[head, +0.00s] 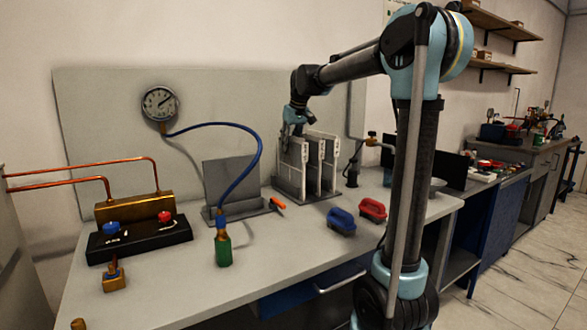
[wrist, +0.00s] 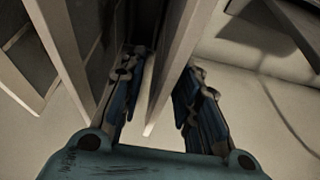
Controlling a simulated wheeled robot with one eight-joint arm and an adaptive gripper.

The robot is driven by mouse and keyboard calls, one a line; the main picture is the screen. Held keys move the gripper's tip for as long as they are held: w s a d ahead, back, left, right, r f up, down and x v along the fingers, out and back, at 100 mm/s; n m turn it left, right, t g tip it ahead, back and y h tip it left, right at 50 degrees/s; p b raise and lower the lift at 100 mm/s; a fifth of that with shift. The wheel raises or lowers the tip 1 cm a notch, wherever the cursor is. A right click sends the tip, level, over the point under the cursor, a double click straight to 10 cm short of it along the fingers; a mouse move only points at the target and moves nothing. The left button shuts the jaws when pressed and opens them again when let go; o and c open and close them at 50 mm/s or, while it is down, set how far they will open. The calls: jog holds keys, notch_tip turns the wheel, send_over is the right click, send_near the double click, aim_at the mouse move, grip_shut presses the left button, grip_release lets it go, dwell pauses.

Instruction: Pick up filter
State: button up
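Several flat, light-framed filter panels (head: 318,165) stand upright side by side in a rack (head: 288,190) on the bench in the head view. My gripper (head: 296,127) is above the left part of this row, pointing down. In the wrist view, my gripper (wrist: 164,66) has its two blue fingers apart, with the pale edge of one filter (wrist: 172,75) running between them. A gap shows beside the filter, so the fingers look open around it rather than clamped. The fingertips are partly hidden in the head view.
Other panels (wrist: 62,55) stand close to the left of the fingers. The bench front is mostly clear.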

aim_at(291, 165)
jog(key=shift+x, duration=1.1)
jog(key=shift+f, duration=0.25)
jog(key=shift+c, duration=0.2)
grip_shut()
